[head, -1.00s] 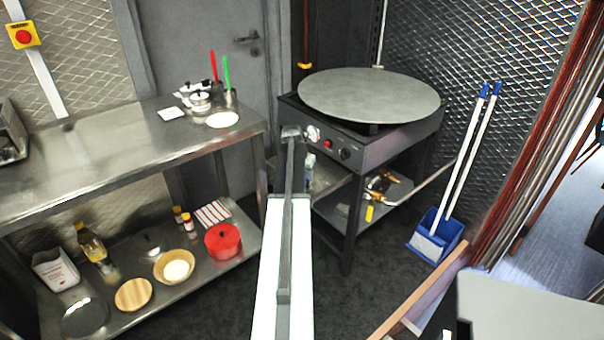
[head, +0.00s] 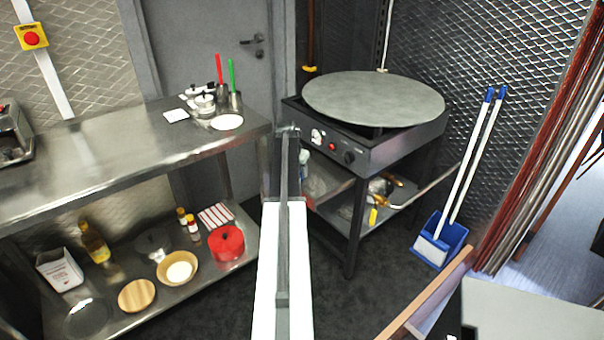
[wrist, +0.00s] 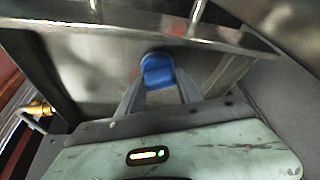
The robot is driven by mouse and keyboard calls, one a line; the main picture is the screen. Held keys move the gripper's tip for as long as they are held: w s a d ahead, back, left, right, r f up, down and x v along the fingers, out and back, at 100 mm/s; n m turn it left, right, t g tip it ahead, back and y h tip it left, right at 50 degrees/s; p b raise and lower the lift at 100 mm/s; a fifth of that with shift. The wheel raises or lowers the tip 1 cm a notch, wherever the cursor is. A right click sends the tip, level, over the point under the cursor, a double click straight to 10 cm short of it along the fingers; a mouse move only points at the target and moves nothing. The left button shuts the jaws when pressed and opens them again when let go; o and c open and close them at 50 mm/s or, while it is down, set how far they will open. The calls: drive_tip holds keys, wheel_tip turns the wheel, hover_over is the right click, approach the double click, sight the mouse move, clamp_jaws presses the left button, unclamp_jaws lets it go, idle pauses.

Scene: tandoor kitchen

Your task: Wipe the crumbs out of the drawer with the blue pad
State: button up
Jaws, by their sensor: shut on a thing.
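The blue pad (wrist: 158,71) is at the fingertips of my gripper (wrist: 158,86) in the wrist view, and the jaws are shut on it. Behind the pad in that view is a grey metal surface, and the pad looks clear of it. In the head view my arm reaches forward at the middle, and I cannot make out the gripper or pad there. A wood-edged, box-like part (head: 428,308) at the lower right of the head view may be the open drawer, mostly cut off. No crumbs are visible.
A steel counter (head: 90,168) with a loaded lower shelf stands on the left. A griddle stand (head: 375,150) stands ahead, right of my arm. A blue dustpan (head: 440,240) with long white handles leans at the right. Dark floor (head: 345,310) lies between.

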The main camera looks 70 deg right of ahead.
drive_tip(key=shift+w+d, duration=0.25)
drive_tip(key=shift+w, duration=0.2)
wheel_tip(320, 180, up, 6)
drive_tip(key=p, duration=0.6)
wheel_tip(320, 180, up, 3)
drive_tip(key=p, duration=0.3)
drive_tip(key=shift+s, duration=0.1)
